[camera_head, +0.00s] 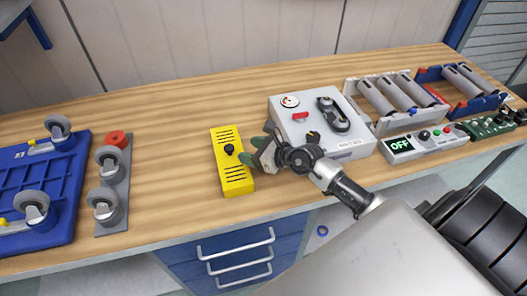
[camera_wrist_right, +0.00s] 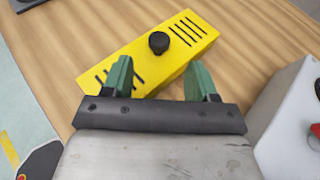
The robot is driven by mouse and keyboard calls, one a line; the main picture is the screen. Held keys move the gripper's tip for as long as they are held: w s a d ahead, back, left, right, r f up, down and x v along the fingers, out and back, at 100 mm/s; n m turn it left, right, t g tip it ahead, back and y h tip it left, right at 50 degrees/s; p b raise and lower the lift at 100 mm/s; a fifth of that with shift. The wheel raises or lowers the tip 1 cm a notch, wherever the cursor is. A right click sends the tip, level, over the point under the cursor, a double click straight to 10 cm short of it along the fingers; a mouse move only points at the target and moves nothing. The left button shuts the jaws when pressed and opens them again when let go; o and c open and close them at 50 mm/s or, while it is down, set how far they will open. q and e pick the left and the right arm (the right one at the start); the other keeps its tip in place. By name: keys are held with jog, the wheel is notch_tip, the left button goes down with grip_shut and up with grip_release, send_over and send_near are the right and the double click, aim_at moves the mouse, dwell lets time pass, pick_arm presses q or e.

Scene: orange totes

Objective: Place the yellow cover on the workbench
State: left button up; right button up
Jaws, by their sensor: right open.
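The yellow cover (camera_head: 236,178) is a slotted box-like piece with a black knob on top. It rests on the wooden workbench (camera_head: 185,92), left of the grey box. It also shows in the right wrist view (camera_wrist_right: 190,42), lying slantwise beyond the fingers. My right gripper (camera_head: 252,155) is at the right side of the cover, near the knob. Its green fingers (camera_wrist_right: 163,76) are apart, with nothing clamped between them; they overlap the cover's near edge in the wrist view, and I cannot tell whether they touch it. My left gripper is not in view.
A grey box (camera_head: 352,146) with a gauge and red switch stands close to the right of my gripper. A control unit reading OFF (camera_head: 425,146) and roller racks (camera_head: 385,98) stand further right. A blue caster plate (camera_head: 35,190) lies left.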

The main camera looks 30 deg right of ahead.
jog(key=v, duration=0.4)
jog(key=shift+s+d+r, duration=0.1)
jog(key=shift+s, duration=0.15)
